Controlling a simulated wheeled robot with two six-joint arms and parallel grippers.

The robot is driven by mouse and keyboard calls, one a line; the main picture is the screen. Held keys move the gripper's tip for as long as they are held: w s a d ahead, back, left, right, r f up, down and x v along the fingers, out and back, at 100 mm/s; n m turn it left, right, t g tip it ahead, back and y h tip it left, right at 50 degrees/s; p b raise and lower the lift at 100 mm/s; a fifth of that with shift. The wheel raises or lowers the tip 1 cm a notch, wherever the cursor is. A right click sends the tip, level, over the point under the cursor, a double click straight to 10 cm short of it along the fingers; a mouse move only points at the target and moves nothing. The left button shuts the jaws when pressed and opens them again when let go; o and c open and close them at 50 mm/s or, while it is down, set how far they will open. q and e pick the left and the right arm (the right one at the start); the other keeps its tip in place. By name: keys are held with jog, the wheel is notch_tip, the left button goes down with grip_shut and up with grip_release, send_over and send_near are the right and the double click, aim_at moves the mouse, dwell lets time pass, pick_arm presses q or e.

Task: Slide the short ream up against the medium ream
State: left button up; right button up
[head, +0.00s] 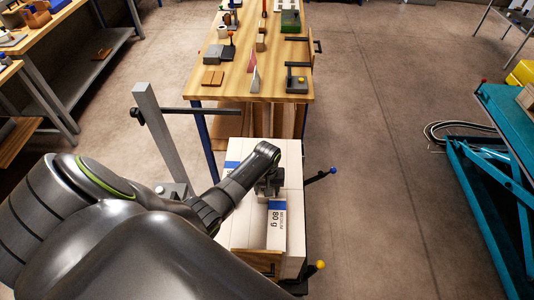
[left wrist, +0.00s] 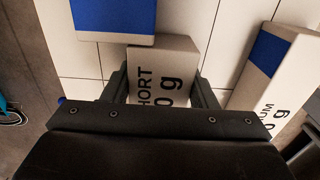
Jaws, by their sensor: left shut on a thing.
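The short ream (left wrist: 160,72), white with black "SHORT" lettering, sits between the two fingers of my left gripper (left wrist: 162,90) in the left wrist view. The gripper is shut on it. In the head view my left gripper (head: 268,188) is over the white layer and hides most of the short ream. The medium ream (head: 276,230), white with a blue band and "MEDIUM 80 g", lies nearer the front in the head view. In the left wrist view the medium ream (left wrist: 272,75) is at the right, angled, with a gap between it and the short ream. My right gripper is not in view.
Another blue and white ream (left wrist: 115,18) is at the top of the left wrist view, close to the short ream; I cannot tell if they touch. White blocks (head: 292,165) form the surface below. A wooden workbench (head: 225,88) with tools stands beyond.

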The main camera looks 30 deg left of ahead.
pick_arm(q)
jog(key=o, duration=1.2)
notch_tip(320, 180, up, 17)
jog(key=shift+r+b, duration=0.2)
jog(key=shift+b, duration=0.6)
